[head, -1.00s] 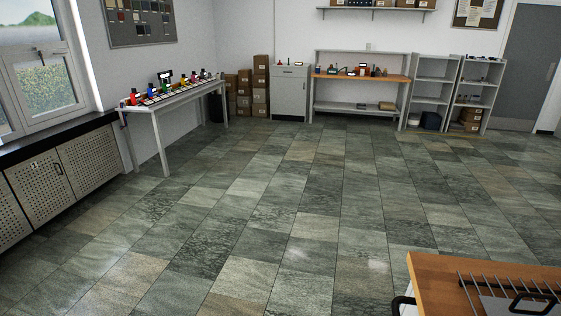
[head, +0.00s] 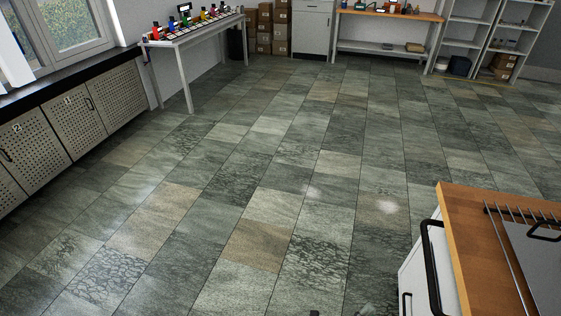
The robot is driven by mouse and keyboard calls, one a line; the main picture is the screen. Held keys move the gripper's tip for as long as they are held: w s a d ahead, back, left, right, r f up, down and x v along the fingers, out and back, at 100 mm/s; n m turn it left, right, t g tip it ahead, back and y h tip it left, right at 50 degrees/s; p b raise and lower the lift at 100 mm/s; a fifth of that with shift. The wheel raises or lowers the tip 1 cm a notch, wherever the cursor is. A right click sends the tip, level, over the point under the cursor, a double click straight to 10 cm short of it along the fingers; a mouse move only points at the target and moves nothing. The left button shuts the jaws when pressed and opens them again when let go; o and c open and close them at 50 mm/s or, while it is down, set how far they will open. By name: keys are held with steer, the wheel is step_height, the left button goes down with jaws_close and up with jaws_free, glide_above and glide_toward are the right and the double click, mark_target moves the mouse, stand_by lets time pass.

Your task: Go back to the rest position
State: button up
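My gripper is not clearly in view. A small dark shape (head: 314,313) shows at the bottom edge of the head view, too little of it to tell what it is. No object named by the task shows apart from my own arm, and its pose cannot be seen.
A wooden-topped cabinet (head: 458,235) with black handles and a metal rack (head: 535,245) stands close at the lower right. A long table (head: 190,32) with colourful items and perforated cabinets (head: 85,125) line the left. A workbench (head: 390,14) and shelves (head: 465,28) stand far back. The tiled floor (head: 270,170) between is clear.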

steer(key=s+a+r+n+t+y, duration=0.1)
steer(key=s+r+n+y, duration=0.4)
steer(key=s+n, duration=0.4)
steer(key=s+a+r+n+t+y, duration=0.1)
steer(key=s+a+r+n+y, duration=0.1)
steer(key=s+r+n+y, duration=0.3)
steer(key=s+a+r+n+t+y, duration=0.1)
steer(key=s+r+n+y, duration=0.4)
steer(key=s+n, duration=0.8)
steer(key=shift+s+a+r+t+y, duration=0.3)
steer(key=shift+s+y, duration=0.6)
steer(key=shift+s, duration=0.35)
